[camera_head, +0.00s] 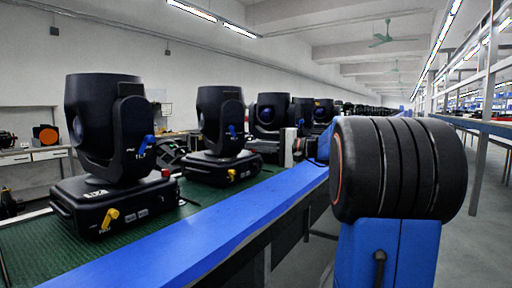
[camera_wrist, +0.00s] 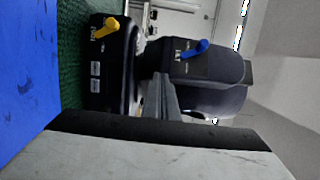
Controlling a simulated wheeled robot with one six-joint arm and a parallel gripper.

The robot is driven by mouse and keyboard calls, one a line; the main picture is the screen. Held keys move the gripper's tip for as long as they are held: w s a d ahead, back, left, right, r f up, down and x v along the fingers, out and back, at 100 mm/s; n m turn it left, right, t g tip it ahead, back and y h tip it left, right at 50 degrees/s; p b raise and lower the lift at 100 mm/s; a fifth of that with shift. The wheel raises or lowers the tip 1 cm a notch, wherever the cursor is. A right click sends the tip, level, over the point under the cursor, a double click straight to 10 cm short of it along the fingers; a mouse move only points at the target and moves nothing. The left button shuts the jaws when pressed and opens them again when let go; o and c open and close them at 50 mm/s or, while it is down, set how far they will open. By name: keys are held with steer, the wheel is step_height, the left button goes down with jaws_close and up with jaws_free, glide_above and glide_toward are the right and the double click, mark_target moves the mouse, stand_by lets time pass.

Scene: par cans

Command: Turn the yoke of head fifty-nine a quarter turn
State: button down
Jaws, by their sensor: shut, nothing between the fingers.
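Several black moving heads stand upright in a row on the bench. The nearest head has a base (camera_head: 115,205), a yoke arm (camera_head: 132,135) with a blue lever (camera_head: 146,145), and a yellow lever (camera_head: 108,215) low on the base. A second head (camera_head: 220,125) stands behind it. I cannot read the number fifty-nine on any head. The wrist view, turned sideways, shows one head's base (camera_wrist: 112,78), yellow lever (camera_wrist: 108,27), yoke arm (camera_wrist: 195,65) and blue lever (camera_wrist: 192,48). My gripper (camera_wrist: 160,85) is shut and empty in front of this head; contact cannot be told.
The bench has a green mat (camera_head: 30,250) and a blue front edge (camera_head: 170,245). More heads (camera_head: 270,112) stand farther along the row. A side table (camera_head: 30,170) is at the left. The aisle floor (camera_head: 485,235) at the right is open, beside long shelving (camera_head: 485,127).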

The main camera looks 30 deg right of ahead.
mark_target(226, 146)
steer(key=shift+s+a+h, duration=0.1)
steer(key=shift+a+h, duration=0.2)
steer(key=shift+a, duration=0.05)
steer(key=shift+s+a+m+t+h, duration=0.2)
steer(key=shift+a+m+t+h, duration=0.4)
steer(key=shift+a+m+h, duration=0.3)
steer(key=a+m+t+h, duration=0.1)
steer(key=a+h, duration=0.1)
steer(key=shift+s+a, duration=0.1)
steer(key=shift+a, duration=0.3)
steer(key=shift+w+a+m+t+h, duration=0.2)
steer(key=shift+a+m+t+h, duration=0.3)
steer(key=shift+a+m+h, duration=1.05)
steer(key=w+a, duration=0.4)
steer(key=a, duration=0.4)
steer(key=shift+a, duration=0.2)
steer(key=shift+w+n, duration=0.1)
steer(key=shift+n, duration=0.15)
